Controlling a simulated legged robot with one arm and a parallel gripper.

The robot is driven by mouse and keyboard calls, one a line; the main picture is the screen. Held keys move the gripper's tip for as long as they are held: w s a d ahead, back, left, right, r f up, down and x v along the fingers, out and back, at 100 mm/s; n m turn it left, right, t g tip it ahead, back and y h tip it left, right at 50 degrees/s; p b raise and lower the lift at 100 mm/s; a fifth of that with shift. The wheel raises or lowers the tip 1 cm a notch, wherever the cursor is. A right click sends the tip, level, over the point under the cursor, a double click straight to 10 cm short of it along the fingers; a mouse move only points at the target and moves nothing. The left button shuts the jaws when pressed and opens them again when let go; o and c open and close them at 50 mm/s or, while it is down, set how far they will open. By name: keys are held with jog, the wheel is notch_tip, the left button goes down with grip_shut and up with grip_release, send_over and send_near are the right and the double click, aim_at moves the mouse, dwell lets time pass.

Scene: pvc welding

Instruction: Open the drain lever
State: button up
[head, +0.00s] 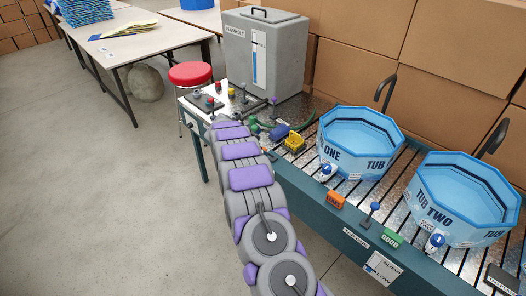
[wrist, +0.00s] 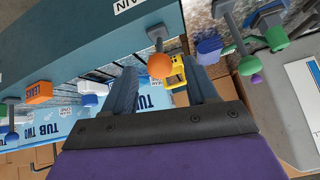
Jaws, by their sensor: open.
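In the wrist view a lever with an orange ball knob (wrist: 160,66) hangs on a grey stem from the teal bench edge, beside a partly cut-off white label (wrist: 130,4) ending in "AIN". My gripper (wrist: 162,74) is open and empty. Its two dark fingers stand either side of the knob in the picture, the left finger with a clear gap. I cannot tell whether the knob is between the fingertips or just beyond them.
Blue tub one (head: 335,130) and tub two (head: 460,190) stand on the slatted bench. A yellow fixture (head: 294,142), an orange leaks box (head: 336,200), a blue-knob lever (head: 373,210) and a green block (head: 392,238) are nearby. A grey tank (head: 285,60) stands behind. The floor in front is clear.

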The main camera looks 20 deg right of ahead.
jog(key=p+v, duration=0.1)
jog(key=v, duration=1)
jog(key=shift+a+r, duration=0.1)
jog(key=s+a+r+n+g+y, duration=0.1)
jog(key=s+a+r+n, duration=0.2)
jog(key=s, duration=0.5)
jog(key=s+a+r+n+g+y, duration=0.1)
jog(key=s+r+n+y, duration=0.1)
jog(key=s+r, duration=0.45)
jog(key=s+a+r+n+y, duration=0.1)
jog(key=s+r+n, duration=0.2)
jog(key=s, duration=0.6)
jog(key=s+a+n+g+y, duration=0.1)
jog(key=s+a+n, duration=0.2)
jog(key=s, duration=1.3)
jog(key=s+a+n+g+y, duration=0.1)
jog(key=s+a+n, duration=0.3)
jog(key=s, duration=1.2)
jog(key=shift+s+a+r+n+g+y, duration=0.2)
jog(key=shift+n+g+y, duration=0.1)
jog(key=shift+n+y, duration=0.4)
